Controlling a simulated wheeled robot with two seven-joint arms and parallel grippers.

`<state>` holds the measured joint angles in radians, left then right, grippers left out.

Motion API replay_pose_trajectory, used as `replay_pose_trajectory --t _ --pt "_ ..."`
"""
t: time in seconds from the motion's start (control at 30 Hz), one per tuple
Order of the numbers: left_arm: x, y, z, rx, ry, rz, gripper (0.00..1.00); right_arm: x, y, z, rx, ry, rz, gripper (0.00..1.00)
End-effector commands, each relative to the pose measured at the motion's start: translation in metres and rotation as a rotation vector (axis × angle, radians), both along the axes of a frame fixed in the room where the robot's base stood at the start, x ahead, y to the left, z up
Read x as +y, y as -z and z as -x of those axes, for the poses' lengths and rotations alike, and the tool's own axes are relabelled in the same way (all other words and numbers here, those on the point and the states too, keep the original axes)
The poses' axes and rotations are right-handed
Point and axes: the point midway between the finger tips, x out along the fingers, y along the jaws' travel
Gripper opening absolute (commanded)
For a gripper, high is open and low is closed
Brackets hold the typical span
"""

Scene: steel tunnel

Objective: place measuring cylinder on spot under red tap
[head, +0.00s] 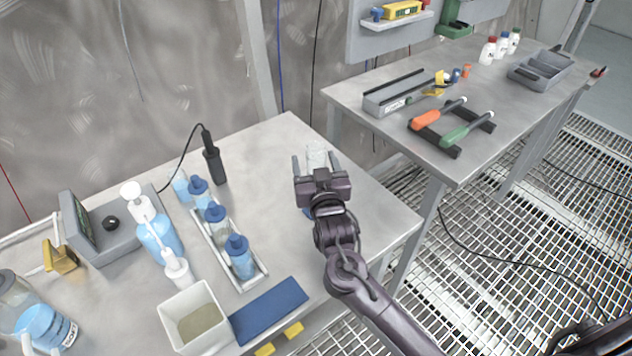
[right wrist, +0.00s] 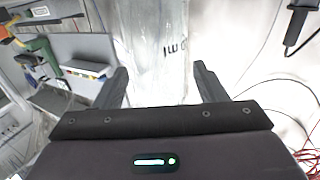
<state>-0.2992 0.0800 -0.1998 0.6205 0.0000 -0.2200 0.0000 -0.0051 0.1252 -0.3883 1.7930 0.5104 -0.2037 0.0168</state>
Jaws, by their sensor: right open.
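The measuring cylinder (head: 317,155) is clear and stands near the right end of the near table. In the right wrist view the cylinder (right wrist: 152,50) fills the upper middle and carries dark lettering that reads partly as ml. My right gripper (head: 316,163) is open, with one finger on each side of the cylinder. The wrist view shows gaps between the cylinder and both fingers (right wrist: 160,88). The gripper hides the cylinder's lower part in the head view. I see no red tap and no marked spot. My left gripper is out of view.
Left of the gripper stand a tray of blue-capped bottles (head: 240,258), a black handheld probe (head: 214,165), a grey meter (head: 105,228), a white bin (head: 193,318) and a blue mat (head: 268,310). A second table (head: 400,150) with tools stands behind right. The near table's middle is clear.

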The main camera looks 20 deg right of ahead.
Motion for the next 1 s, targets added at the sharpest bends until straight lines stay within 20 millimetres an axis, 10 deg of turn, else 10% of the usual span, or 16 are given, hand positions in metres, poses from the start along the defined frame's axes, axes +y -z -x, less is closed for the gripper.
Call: replay_pose_trajectory --t 0.17,0.67,1.0 --pt "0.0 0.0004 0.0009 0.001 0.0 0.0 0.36 0.0002 0.0001 0.0 0.0 0.0 -0.001 0.65" --pt "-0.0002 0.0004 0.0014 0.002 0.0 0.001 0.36 0.0003 -0.0005 0.0003 -0.001 -0.001 -0.001 0.01" --pt "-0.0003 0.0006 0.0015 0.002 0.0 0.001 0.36 0.0004 -0.006 0.0 -0.003 0.0 -0.002 0.0"
